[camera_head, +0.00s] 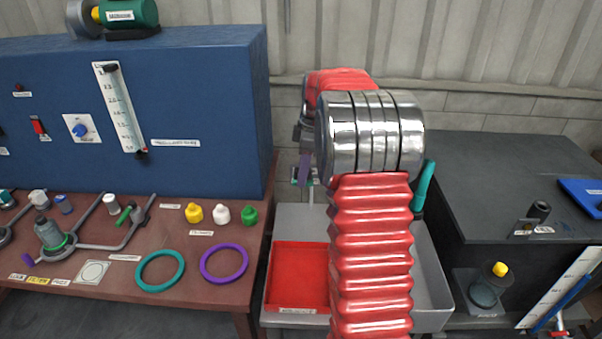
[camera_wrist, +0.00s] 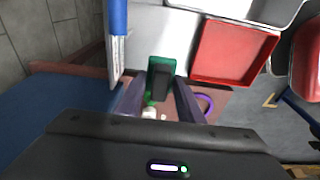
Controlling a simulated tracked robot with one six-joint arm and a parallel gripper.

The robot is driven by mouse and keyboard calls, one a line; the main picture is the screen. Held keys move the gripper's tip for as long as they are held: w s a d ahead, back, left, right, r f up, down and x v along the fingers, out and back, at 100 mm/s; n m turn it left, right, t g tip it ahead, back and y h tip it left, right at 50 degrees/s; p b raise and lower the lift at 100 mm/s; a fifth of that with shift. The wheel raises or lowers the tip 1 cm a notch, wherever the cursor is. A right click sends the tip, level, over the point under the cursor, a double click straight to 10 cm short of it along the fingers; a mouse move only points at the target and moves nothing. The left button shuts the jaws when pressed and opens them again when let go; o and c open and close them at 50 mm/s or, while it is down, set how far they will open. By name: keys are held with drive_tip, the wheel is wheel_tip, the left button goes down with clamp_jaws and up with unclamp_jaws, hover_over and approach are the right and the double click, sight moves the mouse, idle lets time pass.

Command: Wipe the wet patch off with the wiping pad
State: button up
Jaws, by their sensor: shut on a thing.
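The wiping pad (camera_wrist: 159,64) is a green plate with a dark block as its grip. My gripper (camera_wrist: 160,88) is shut on the dark block, with one finger on each side, and the pad shows just past the fingertips in the wrist view. In the head view my gripper (camera_head: 304,170) is mostly hidden behind my red and chrome arm, above the back part of the grey tray unit; only a sliver of green shows below it. I cannot tell whether the pad touches a surface. I cannot make out a wet patch in either view.
A red tray (camera_head: 299,248) sits in the grey unit (camera_head: 434,292), partly behind my arm. A blue cabinet (camera_head: 225,110) stands close on the left, above a brown bench (camera_head: 206,300) with rings and caps. A dark table (camera_head: 465,180) is on the right.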

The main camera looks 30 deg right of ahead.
drive_tip(key=o, duration=0.4)
drive_tip(key=shift+c, duration=1.3)
drive_tip(key=shift+a, duration=0.15)
drive_tip(key=shift+c, duration=0.2)
drive_tip(key=a+f+m, duration=0.2)
drive_tip(key=a+m, duration=0.3)
drive_tip(key=a, duration=0.9)
drive_tip(key=a+f+m+h, duration=0.1)
drive_tip(key=a+m, duration=0.4)
drive_tip(key=a, duration=0.8)
drive_tip(key=shift+w+a+f+m+t, duration=0.3)
drive_tip(key=shift+w+a+f+t, duration=0.15)
drive_tip(key=shift+f, duration=0.1)
drive_tip(key=shift+d, duration=0.1)
